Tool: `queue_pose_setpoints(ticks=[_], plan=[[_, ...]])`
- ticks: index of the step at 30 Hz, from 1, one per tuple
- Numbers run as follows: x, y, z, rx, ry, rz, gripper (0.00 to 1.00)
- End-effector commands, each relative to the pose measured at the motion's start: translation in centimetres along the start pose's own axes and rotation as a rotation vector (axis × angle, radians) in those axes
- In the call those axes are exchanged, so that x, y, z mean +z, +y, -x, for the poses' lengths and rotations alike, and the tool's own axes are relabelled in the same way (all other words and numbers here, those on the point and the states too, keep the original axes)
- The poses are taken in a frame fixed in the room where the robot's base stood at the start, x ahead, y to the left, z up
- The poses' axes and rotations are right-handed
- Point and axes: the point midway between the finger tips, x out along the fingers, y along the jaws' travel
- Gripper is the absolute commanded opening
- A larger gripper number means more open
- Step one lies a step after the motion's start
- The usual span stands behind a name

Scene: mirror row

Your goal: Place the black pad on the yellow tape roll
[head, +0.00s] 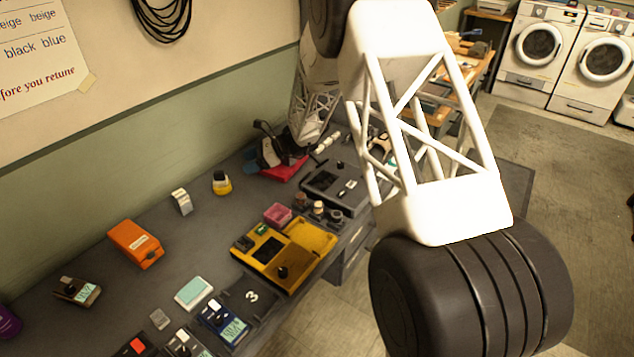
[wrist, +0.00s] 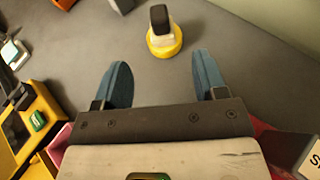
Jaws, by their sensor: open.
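The yellow tape roll (wrist: 168,48) lies flat on the grey bench, ahead of my gripper in the wrist view. The black pad (wrist: 160,17) appears to rest on top of it, a little tilted, with a pale side facing me. In the head view the yellow roll (head: 222,188) and the dark pad (head: 220,176) show as one small stack near the wall. My gripper (wrist: 161,62) is open, its two blue fingers wide apart and empty. The stack is just beyond the fingertips and apart from them. The contact between pad and roll is hard to make out.
A red tray (head: 284,169) lies under my gripper. A pale upright item (head: 181,201) and an orange box (head: 135,243) stand to the left. A yellow device (head: 262,262), a pink container (head: 278,214) and a dark device (head: 328,190) stand nearer the front. Bench around the roll is clear.

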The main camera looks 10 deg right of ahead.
Motion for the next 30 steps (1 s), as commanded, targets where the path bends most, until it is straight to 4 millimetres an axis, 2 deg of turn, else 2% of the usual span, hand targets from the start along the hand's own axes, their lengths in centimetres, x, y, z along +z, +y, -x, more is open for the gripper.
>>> queue_pose_setpoints(ticks=[8, 14, 24, 30], plan=[[0.9, 0.7, 0.7, 0.007, 0.016, 0.029, 0.65], [3.1, 3.0, 2.8, 0.031, 0.068, 0.112, 0.65], [8.0, 10.0, 8.2, 0.107, 0.21, 0.336, 0.65], [10.2, 14.6, 11.3, 0.156, 0.299, 0.471, 0.65]])
